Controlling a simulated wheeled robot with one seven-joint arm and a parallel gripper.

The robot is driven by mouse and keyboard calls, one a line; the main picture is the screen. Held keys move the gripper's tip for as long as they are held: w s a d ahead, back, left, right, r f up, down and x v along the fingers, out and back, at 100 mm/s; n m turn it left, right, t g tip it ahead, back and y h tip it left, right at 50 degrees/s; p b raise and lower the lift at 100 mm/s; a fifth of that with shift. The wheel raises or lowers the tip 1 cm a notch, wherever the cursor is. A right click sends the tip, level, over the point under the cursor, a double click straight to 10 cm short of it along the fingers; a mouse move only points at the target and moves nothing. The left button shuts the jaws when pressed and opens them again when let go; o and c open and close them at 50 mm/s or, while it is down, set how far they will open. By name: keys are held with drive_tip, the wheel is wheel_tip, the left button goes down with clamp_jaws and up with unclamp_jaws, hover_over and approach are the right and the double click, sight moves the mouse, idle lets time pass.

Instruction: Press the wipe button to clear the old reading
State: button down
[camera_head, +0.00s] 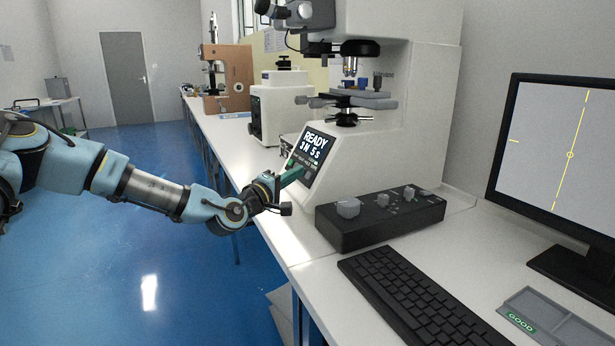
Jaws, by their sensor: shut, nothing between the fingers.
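The white hardness tester (385,155) stands on the bench, with a dark tilted screen (313,150) on its front. The screen reads "READY 3N 5s" in large white letters, with a smaller line below that is too small to read. My gripper (298,173) is shut and empty. Its green fingers point right at the lower left part of the screen and hide that corner. I cannot tell whether the tips touch the screen. No label for a wipe button is legible; it may be hidden behind my fingers.
A black control box (365,226) with grey knobs and buttons stands close to the right of my gripper. A keyboard (425,300), a monitor (555,150) and a grey tray marked GOOD (555,318) are at the right. Other testers stand farther back. Blue floor is open at left.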

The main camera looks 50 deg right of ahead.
drive_tip(key=shift+f, duration=0.1)
idle(0.7)
drive_tip(key=shift+s+d+f+b, duration=0.1)
drive_tip(key=shift+d+b, duration=0.25)
drive_tip(key=shift+s+d+f, duration=0.15)
drive_tip(key=shift+d+f, duration=0.05)
drive_tip(key=shift+d, duration=0.05)
idle(0.6)
idle(0.4)
drive_tip(key=shift+w+a+r, duration=0.25)
drive_tip(key=shift+a+r, duration=0.15)
drive_tip(key=shift+a, duration=0.2)
drive_tip(key=a+r, duration=0.1)
drive_tip(key=w+a+p, duration=0.1)
drive_tip(key=a+r, duration=0.1)
drive_tip(key=a, duration=0.1)
drive_tip(key=shift+w+r, duration=0.3)
drive_tip(key=shift+f, duration=0.1)
idle(0.6)
